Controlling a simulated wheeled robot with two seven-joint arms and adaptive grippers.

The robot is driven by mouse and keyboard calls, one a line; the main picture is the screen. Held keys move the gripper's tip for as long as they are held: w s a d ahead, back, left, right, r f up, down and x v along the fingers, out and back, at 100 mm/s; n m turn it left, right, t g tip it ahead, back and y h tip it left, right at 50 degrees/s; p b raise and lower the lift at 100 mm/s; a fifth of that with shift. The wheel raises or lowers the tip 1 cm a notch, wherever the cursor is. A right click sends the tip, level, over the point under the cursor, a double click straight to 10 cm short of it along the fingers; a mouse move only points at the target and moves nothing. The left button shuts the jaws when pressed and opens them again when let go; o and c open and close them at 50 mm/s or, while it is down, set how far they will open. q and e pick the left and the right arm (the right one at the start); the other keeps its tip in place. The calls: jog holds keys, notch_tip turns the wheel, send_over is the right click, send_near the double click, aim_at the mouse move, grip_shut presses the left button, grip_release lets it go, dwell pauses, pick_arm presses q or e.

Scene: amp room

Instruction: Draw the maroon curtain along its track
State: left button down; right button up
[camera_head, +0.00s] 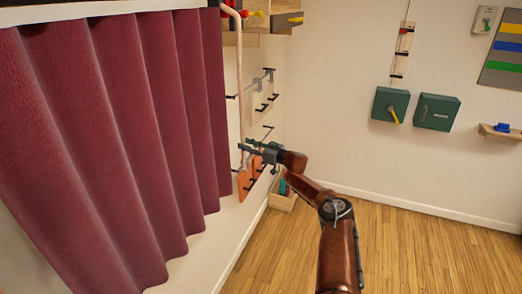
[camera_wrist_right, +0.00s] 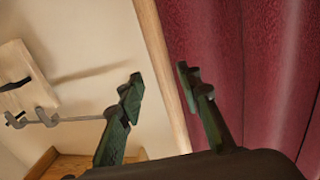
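The maroon curtain (camera_head: 110,130) hangs in deep folds across the left of the head view, below a pale rail (camera_head: 80,10). It also fills the right of the right wrist view (camera_wrist_right: 245,60). A thin pale wooden rod (camera_head: 239,75) hangs beside the curtain's right edge. My right gripper (camera_head: 247,149) is at the rod's lower part. In the right wrist view my right gripper (camera_wrist_right: 160,80) is open, with the rod (camera_wrist_right: 158,45) showing between its fingers, apart from both. Whether the rod is fully between the fingertips in depth is unclear. My left gripper is out of view.
Hooks (camera_head: 265,95) and an orange piece (camera_head: 246,180) are on the wall just behind my right gripper. A wooden shelf (camera_head: 285,20) juts out above. A wooden box (camera_head: 283,200) stands on the floor. Green boxes (camera_head: 437,112) hang on the far wall. The wooden floor at right is clear.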

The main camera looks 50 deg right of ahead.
jog(key=s, duration=1)
jog(key=shift+s+d+r, duration=0.15)
jog(key=shift+d, duration=0.15)
dwell(0.5)
